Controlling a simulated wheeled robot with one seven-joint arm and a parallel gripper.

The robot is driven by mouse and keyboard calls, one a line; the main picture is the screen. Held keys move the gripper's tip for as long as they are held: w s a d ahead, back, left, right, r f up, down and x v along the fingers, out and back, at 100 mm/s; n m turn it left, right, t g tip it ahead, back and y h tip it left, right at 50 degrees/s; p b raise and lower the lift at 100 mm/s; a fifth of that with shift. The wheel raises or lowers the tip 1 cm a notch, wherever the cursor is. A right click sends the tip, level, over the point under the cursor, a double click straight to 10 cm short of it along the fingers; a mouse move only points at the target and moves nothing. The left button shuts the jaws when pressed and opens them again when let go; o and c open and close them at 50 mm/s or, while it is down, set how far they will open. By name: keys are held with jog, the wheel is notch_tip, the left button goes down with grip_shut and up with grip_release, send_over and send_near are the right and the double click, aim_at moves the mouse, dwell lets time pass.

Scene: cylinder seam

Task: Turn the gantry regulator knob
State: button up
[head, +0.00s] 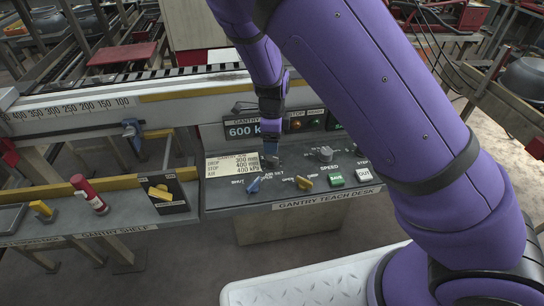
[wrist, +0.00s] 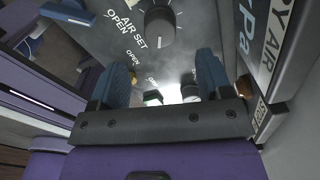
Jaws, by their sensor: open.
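The air-set regulator knob, a dark round knob with a white pointer mark, shows at the top middle of the wrist view (wrist: 160,26). In the head view its spot on the gantry teach desk (head: 230,203) is largely covered by my gripper (head: 271,152). My gripper is open, with its two blue fingers (wrist: 160,72) spread apart and pointing toward the panel. The knob appears past the fingertips; contact cannot be told. The display (head: 243,130) reads 600 k, the rest hidden by my arm. A cream plate (head: 230,165) lists 400 kPa for air.
A grey speed knob (head: 325,153), a blue shut-off lever (head: 254,184), a yellow lever (head: 304,182), a green save button (head: 336,178) and a white out button (head: 364,174) crowd the desk. A shelf (head: 120,217) with a red cylinder (head: 92,200) is at left.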

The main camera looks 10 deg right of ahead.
aim_at(272, 157)
notch_tip(272, 157, down, 8)
jog(key=shift+r, duration=0.2)
jog(key=c, duration=0.9)
